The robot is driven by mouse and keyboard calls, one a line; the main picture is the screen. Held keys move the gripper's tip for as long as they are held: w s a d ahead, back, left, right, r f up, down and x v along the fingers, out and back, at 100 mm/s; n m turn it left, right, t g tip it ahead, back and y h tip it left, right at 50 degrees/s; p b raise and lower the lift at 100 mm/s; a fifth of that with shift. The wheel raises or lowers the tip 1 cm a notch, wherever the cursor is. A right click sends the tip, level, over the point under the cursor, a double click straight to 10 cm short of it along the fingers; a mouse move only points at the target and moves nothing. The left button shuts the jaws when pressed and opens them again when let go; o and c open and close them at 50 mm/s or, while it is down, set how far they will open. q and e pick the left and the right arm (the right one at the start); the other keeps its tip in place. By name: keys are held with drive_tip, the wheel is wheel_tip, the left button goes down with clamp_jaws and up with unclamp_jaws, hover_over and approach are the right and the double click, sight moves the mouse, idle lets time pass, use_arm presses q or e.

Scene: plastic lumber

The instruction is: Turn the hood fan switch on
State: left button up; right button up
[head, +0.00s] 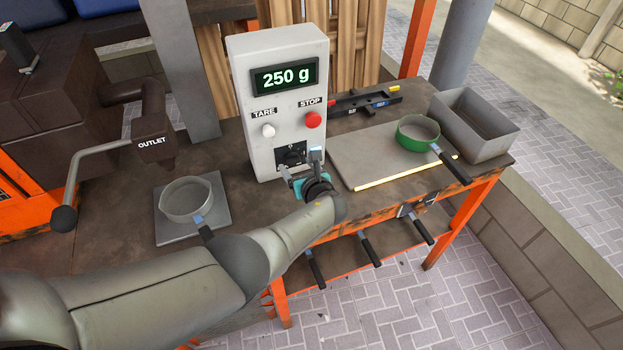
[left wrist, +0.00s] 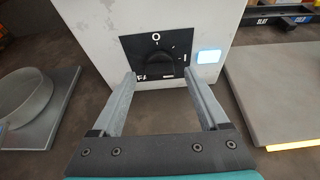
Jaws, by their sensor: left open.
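The fan switch (head: 291,153) is a dark rotary knob on a black plate, low on the front of a light grey control box (head: 265,95). In the left wrist view the knob (left wrist: 157,64) sits below an "O" mark, with an "I" mark to its right. I cannot tell which mark it points at. My left gripper (head: 300,164) is open in front of the plate and partly hides it in the head view. In the left wrist view its fingertips (left wrist: 160,76) lie on either side of the knob; contact is unclear. My right gripper is not in view.
The box shows "250 g" above a white TARE knob (head: 268,130) and a red STOP button (head: 313,119). A pan (head: 186,198) on a grey plate stands left; a green-rimmed pan (head: 418,131) and grey bin (head: 478,124) stand right. Tool handles hang along the bench front.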

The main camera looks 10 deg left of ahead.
use_arm(q)
drive_tip(key=p+v, duration=0.5)
drive_tip(key=v, duration=0.8)
drive_tip(key=shift+s+d+p, duration=0.15)
drive_tip(key=shift+d+p, duration=0.1)
drive_tip(key=shift+p, duration=0.1)
